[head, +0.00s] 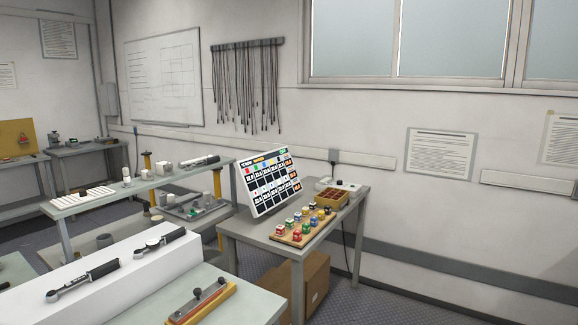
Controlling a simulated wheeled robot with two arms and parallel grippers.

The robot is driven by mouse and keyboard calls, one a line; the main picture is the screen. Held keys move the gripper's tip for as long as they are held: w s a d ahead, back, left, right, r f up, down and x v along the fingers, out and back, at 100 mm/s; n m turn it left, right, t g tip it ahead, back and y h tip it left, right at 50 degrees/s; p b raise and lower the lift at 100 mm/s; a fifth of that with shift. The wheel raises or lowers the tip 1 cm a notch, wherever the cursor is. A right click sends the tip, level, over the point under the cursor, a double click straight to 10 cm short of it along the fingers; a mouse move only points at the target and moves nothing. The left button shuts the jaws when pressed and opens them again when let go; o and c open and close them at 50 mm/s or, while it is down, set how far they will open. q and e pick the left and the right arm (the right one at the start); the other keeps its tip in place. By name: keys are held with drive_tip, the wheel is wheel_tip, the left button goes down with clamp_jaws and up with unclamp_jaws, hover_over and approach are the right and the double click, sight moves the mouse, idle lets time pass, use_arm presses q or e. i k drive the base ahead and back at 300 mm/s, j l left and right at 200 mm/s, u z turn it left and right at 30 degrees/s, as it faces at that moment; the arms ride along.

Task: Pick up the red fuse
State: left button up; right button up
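Several small coloured fuses stand in rows on a wooden board (288,239) at the front of a grey table, in the middle right of the head view. A red fuse (280,231) appears at the left front corner of the board. Other fuses beside it look green, blue, yellow and white, and are too small to make out in detail. Neither of my grippers is in view.
A tilted display panel (262,184) stands on the grey table (259,232), left of the fuses. A divided wooden box (333,198) is behind them. A cardboard box (315,282) sits underneath. A white block (110,262) with torque wrenches is in the left foreground. Floor at right is clear.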

sight(297, 234)
drive_tip(key=i+l+z, duration=0.3)
drive_tip(key=i, duration=0.3)
drive_tip(key=i+z, duration=0.25)
drive_tip(key=i, duration=0.3)
